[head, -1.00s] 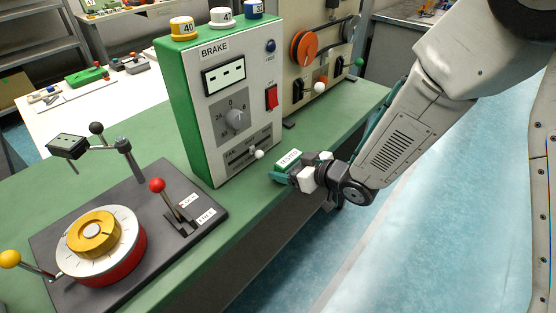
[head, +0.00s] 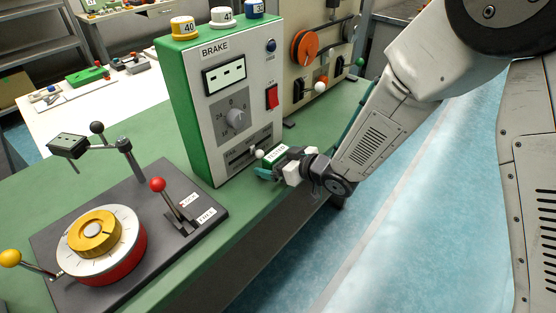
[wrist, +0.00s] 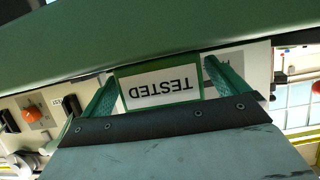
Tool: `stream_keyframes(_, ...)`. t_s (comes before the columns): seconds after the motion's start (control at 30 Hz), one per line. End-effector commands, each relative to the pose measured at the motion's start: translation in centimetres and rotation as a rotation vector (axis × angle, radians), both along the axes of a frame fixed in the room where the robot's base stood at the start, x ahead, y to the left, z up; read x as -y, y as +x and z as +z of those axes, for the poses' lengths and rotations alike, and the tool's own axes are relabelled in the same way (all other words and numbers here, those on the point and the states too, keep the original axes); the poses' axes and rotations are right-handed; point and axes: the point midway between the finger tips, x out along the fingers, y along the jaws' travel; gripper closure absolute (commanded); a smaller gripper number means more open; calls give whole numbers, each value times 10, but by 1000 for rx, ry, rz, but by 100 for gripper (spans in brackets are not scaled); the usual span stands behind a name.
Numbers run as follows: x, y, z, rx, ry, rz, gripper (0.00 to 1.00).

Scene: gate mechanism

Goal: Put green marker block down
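The green marker block (head: 277,154) has a white label reading TESTED. It is between the fingers of my gripper (head: 273,165), at the foot of the brake box (head: 226,112), near the bench's front edge. In the wrist view the block (wrist: 160,69) shows with its label upside down, and the two green fingers (wrist: 160,84) press on its two sides. The green bench top (wrist: 150,30) lies just beyond it there. I cannot tell whether the block's underside touches the bench.
The brake box's white lever knob (head: 259,154) is very close to the block. A dark plate (head: 130,268) with a dial (head: 97,233) and a red-knobbed lever (head: 158,185) stands to the left. Bare bench (head: 345,112) lies to the right, before the orange-wheel panel (head: 304,48).

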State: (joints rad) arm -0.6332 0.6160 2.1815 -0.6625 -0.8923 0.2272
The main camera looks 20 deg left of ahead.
Motion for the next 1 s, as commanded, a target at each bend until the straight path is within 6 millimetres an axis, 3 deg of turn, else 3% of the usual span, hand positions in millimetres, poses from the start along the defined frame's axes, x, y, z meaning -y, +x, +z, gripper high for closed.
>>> stream_keyframes(0.27,0,0,5,2,1,0,1)
stream_keyframes(0.73,77,-31,39,1,0,-3,1)
stream_keyframes(1.0,101,-42,49,1,1,0,1)
